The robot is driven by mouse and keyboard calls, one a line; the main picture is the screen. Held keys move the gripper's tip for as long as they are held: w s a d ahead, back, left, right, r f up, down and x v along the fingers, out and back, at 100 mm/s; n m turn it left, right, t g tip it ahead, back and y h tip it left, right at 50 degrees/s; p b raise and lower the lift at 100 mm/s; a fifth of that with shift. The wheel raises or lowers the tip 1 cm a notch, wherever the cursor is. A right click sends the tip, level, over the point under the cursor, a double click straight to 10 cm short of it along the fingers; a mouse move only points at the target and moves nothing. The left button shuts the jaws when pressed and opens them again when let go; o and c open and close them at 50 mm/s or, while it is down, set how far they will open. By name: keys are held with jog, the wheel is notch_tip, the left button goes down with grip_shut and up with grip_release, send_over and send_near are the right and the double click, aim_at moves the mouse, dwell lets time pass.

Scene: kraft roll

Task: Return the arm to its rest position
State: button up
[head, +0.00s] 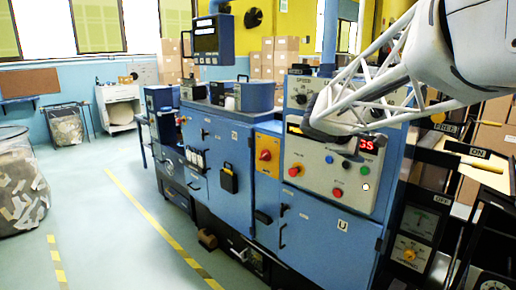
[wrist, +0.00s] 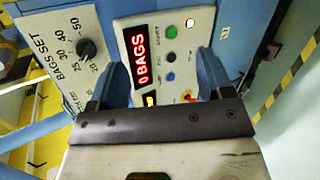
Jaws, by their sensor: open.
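My gripper (wrist: 162,65) is open and empty in the wrist view, its two blue-grey fingers apart in front of the machine's control panel. In the head view my arm reaches in from the upper right, and my gripper (head: 318,128) is at the upper part of the panel (head: 312,182). It partly covers the red display (head: 368,144). In the wrist view the display (wrist: 141,60) reads "0 BAGS". I cannot tell whether the fingers touch the panel.
A "BAGS SET" dial (wrist: 87,50) is left of the fingers in the wrist view. Coloured buttons, including a red one (head: 337,192), stick out below my gripper. A blue cabinet (head: 222,165) extends left.

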jog(key=s+a+f+m+g+y, duration=0.1)
jog(key=s+a+f+m+y, duration=0.2)
jog(key=s, duration=0.9)
jog(key=s+a+f+m+g+y, duration=0.1)
jog(key=s+a+f+m+y, duration=0.2)
jog(key=s+f, duration=0.4)
jog(key=s+a+f+m+g+y, duration=0.1)
jog(key=s+a+f+m+y, duration=0.2)
jog(key=s, duration=1.4)
notch_tip(320, 180, down, 3)
jog(key=shift+s+a+r+m+g+y, duration=0.2)
jog(key=shift+s+a+m+g+y, duration=0.1)
jog(key=shift+m+y, duration=0.1)
jog(key=shift+w+d, duration=0.1)
